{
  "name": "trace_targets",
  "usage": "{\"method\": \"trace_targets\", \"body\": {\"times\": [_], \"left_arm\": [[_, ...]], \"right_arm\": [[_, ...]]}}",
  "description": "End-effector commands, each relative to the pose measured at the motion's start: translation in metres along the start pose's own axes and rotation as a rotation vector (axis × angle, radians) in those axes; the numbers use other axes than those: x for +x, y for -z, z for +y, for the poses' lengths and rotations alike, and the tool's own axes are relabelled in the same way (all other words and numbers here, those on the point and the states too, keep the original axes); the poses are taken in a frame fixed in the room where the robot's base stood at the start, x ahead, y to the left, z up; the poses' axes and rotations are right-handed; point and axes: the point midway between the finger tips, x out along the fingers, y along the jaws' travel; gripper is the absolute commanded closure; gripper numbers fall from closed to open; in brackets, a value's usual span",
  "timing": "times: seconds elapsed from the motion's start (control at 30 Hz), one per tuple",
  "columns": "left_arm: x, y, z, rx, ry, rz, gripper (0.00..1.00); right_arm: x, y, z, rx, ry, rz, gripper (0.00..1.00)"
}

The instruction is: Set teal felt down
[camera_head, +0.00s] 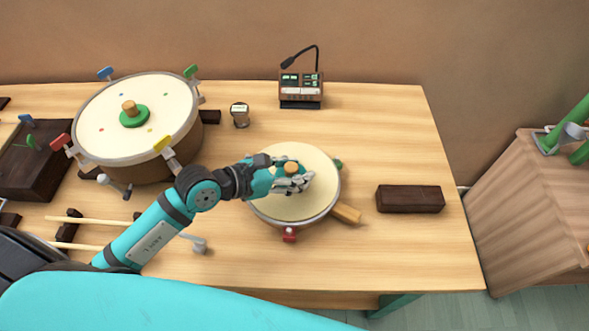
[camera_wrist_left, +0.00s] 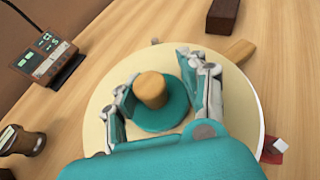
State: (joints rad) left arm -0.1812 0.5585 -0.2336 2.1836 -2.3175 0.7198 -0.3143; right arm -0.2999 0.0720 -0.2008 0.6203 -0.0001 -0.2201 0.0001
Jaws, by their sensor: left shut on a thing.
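The teal felt (camera_wrist_left: 165,115) is a round teal disc with a wooden knob (camera_wrist_left: 150,90) on top. It shows in the left wrist view, over the pale head of the small drum (camera_head: 318,188). In the head view the wooden knob (camera_head: 291,167) shows, while my gripper hides most of the disc. My left gripper (camera_head: 297,181) is shut on the teal felt, with its fingers on either side of it. The felt is on or just above the drumhead; I cannot tell if they touch. My right gripper is not in view.
A large drum (camera_head: 85,115) with coloured clamps carries a green felt (camera_head: 134,119) at the left. A device with a bent microphone (camera_head: 301,88) and a small cup-like object (camera_head: 240,115) stand behind. A dark block (camera_head: 409,199) lies right. The table's front right is clear.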

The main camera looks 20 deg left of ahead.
Motion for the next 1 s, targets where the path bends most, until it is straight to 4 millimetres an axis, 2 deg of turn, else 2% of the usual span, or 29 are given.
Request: {"method": "trace_targets", "body": {"times": [0.17, 0.2, 0.4, 0.73, 0.87, 1.0], "left_arm": [[0.001, 0.002, 0.0, 0.0, 0.0, 0.0, 0.89], [0.001, 0.003, 0.0, 0.0, 0.0, 0.0, 0.56], [0.001, 0.002, 0.0, 0.0, 0.0, 0.001, 0.31], [-0.003, 0.0, 0.0, 0.0, -0.001, 0.001, 0.31], [-0.021, 0.002, 0.0, 0.0, -0.001, 0.004, 0.31], [-0.051, 0.004, 0.0, 0.0, -0.001, 0.007, 0.31]], "right_arm": [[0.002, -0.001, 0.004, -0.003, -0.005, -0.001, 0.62], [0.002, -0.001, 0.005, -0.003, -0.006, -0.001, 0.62], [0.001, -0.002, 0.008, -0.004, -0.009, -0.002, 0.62], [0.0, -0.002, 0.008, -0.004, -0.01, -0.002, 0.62], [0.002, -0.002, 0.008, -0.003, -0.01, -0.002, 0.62], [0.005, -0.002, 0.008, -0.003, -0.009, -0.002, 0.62]]}}
